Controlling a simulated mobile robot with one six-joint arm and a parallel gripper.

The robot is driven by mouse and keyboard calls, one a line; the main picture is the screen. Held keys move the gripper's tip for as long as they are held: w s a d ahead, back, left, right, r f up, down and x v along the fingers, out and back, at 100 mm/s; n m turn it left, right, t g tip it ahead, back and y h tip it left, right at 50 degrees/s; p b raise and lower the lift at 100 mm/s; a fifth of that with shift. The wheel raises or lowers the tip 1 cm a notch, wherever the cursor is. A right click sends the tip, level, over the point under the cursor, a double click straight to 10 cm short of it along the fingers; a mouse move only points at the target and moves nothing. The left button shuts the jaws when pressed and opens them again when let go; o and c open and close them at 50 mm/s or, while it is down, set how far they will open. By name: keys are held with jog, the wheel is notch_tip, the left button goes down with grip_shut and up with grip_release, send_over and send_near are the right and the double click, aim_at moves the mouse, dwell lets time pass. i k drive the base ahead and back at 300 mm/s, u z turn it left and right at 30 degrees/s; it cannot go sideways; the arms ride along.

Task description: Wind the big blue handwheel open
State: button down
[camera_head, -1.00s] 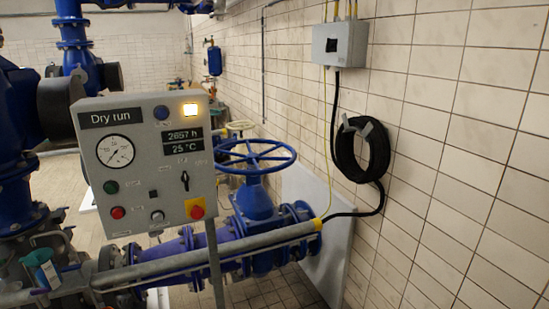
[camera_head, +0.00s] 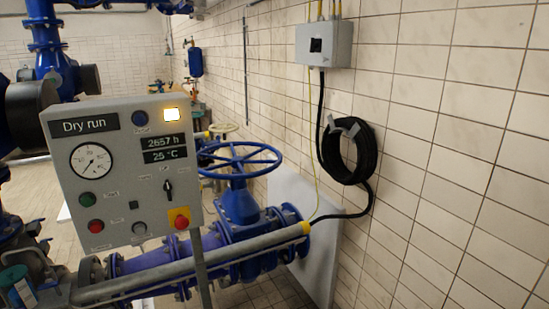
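The big blue handwheel (camera_head: 258,158) lies about level on top of the blue valve body (camera_head: 241,203), right of the control panel. Its rim and spokes show; the panel's edge is close to its left side. The valve sits in a blue flanged pipe that runs low toward the wall. My gripper is not in view.
The grey control panel (camera_head: 118,203), marked "Dry run", stands on a post (camera_head: 201,272) in front of the pipe. A grey rail (camera_head: 190,266) crosses before the valve. A coiled black cable (camera_head: 366,151) and a grey box (camera_head: 337,44) hang on the tiled wall at the right.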

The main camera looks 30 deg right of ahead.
aim_at(238, 161)
jog(key=i, duration=0.85)
jog(key=u, duration=0.05)
